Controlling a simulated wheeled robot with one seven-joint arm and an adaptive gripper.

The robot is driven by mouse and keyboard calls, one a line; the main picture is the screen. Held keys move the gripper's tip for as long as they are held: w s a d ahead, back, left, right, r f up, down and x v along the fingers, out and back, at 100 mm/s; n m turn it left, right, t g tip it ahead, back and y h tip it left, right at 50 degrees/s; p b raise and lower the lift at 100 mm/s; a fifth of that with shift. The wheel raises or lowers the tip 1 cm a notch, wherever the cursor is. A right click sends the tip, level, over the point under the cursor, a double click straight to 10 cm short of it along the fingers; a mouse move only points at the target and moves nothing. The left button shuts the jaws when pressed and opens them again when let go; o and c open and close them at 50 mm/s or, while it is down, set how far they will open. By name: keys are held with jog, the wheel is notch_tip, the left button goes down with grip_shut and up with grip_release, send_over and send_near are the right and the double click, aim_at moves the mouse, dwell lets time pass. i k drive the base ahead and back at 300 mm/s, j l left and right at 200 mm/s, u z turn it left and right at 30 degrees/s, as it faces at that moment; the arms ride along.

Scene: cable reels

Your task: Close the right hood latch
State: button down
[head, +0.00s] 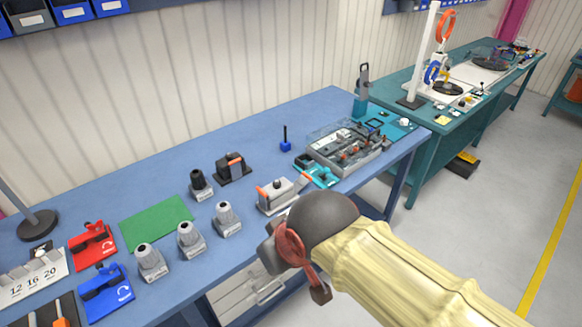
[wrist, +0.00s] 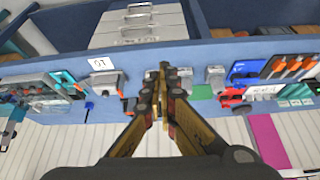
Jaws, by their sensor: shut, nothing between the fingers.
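A grey hood housing (head: 278,196) sits on the blue bench in the middle of the head view. An orange latch lever (head: 262,192) shows at its left end. In the head view my arm hides the fingers.
Grey cable glands (head: 190,240) and a black unit with an orange top (head: 233,167) stand left of the housing. A clear-lidded grey case (head: 348,147) stands to its right. A green mat (head: 155,223) lies on the left. Drawers (wrist: 137,25) hang under the bench.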

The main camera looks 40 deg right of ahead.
aim_at(303, 179)
jog(key=i+l, duration=0.25)
jog(key=i, duration=0.2)
jog(key=i+l, duration=0.2)
jog(key=i, duration=0.3)
jog(key=z, duration=0.05)
